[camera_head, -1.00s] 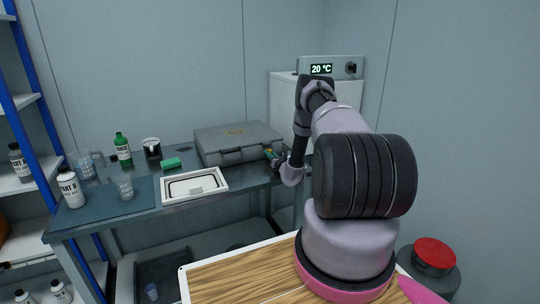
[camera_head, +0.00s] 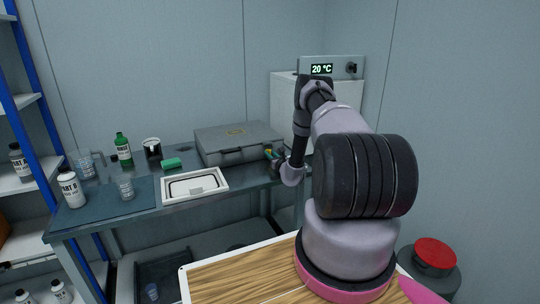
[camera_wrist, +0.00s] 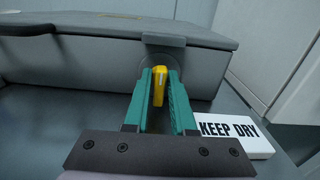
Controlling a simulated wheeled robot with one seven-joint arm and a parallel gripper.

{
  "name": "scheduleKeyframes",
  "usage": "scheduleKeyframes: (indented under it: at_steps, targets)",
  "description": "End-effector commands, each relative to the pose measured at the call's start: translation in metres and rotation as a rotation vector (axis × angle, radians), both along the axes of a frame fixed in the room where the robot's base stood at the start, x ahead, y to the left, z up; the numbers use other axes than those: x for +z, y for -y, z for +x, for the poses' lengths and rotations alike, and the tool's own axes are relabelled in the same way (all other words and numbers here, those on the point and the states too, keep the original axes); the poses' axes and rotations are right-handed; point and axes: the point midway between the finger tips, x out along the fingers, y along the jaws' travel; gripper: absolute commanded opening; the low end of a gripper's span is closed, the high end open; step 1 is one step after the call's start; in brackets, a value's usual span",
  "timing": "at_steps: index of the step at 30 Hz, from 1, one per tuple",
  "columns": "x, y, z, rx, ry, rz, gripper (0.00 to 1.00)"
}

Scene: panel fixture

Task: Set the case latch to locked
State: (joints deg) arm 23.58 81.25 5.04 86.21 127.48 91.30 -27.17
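The grey case (camera_head: 238,142) lies closed on the bench, and its front fills the upper part of the wrist view (camera_wrist: 90,65). Its yellow latch lever (camera_wrist: 158,86) sits on the front face below a grey catch, standing close to upright with a slight tilt. My gripper (camera_wrist: 159,80) has green fingers, one on each side of the lever, with no clear gap left between them and it. The round base behind the lever is partly hidden by the fingers. In the head view my gripper (camera_head: 272,153) is small at the case's front right.
A white "KEEP DRY" block (camera_wrist: 235,135) lies on the bench just right of my fingers. A white framed tray (camera_head: 222,182), a green sponge (camera_head: 172,163) and bottles stand to the left. A white cabinet (camera_head: 287,98) with a 20 °C display stands behind my arm.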

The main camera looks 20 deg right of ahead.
Motion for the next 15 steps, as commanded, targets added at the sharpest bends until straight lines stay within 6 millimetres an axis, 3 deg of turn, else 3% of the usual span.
scheduleKeyframes:
  at_steps: [11,15]
  targets:
    - [0.000,0.000,-0.001,0.000,0.000,0.001,0.45]
    - [-0.001,0.001,-0.014,-0.001,-0.002,0.002,0.45]
